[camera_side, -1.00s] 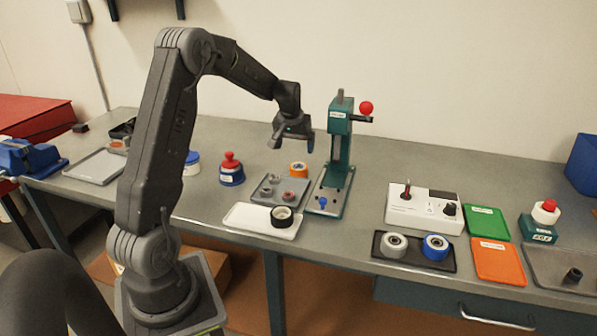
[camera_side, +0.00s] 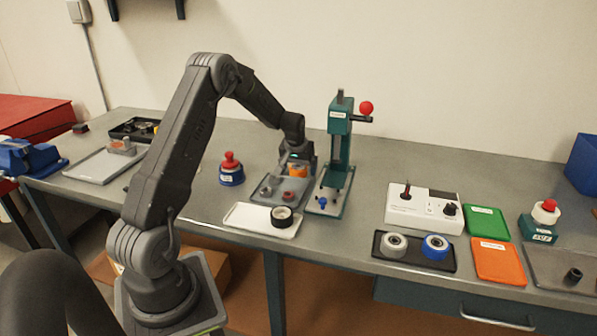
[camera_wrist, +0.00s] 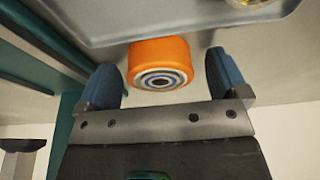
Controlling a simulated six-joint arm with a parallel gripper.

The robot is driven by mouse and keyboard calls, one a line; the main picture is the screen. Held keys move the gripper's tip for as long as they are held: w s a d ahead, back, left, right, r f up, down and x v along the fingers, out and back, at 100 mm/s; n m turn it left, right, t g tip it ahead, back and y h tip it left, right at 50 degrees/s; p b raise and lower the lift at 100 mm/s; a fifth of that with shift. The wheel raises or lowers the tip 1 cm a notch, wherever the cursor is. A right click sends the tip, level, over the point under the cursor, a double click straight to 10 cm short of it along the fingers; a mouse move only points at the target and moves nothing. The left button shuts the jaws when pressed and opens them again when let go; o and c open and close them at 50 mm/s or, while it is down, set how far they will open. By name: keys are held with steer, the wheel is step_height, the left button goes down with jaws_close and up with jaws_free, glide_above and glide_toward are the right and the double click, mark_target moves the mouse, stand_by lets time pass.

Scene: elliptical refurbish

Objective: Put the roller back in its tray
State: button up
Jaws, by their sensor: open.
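The orange roller (camera_wrist: 159,58) stands on the bench between my gripper's two blue fingers in the wrist view, with a gap on each side. My gripper (camera_wrist: 165,78) is open and reaches low around the roller. In the side view my gripper (camera_side: 299,166) is behind the grey tray (camera_side: 262,197) and partly hides the roller. The grey tray holds several small parts, and its edge (camera_wrist: 130,37) shows just beyond the roller in the wrist view. A black tray (camera_side: 420,262) holds a grey roller (camera_side: 393,243) and a blue roller (camera_side: 435,246).
A green press (camera_side: 338,150) stands close to the right of my gripper. A white tray (camera_side: 245,218) with a black ring (camera_side: 282,216) lies in front. A red-topped blue pot (camera_side: 231,172) is to the left. A white tester box (camera_side: 424,210) stands further right.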

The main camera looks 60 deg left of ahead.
steer(key=c, duration=1.1)
steer(key=shift+o, duration=0.2)
steer(key=shift+r, duration=0.1)
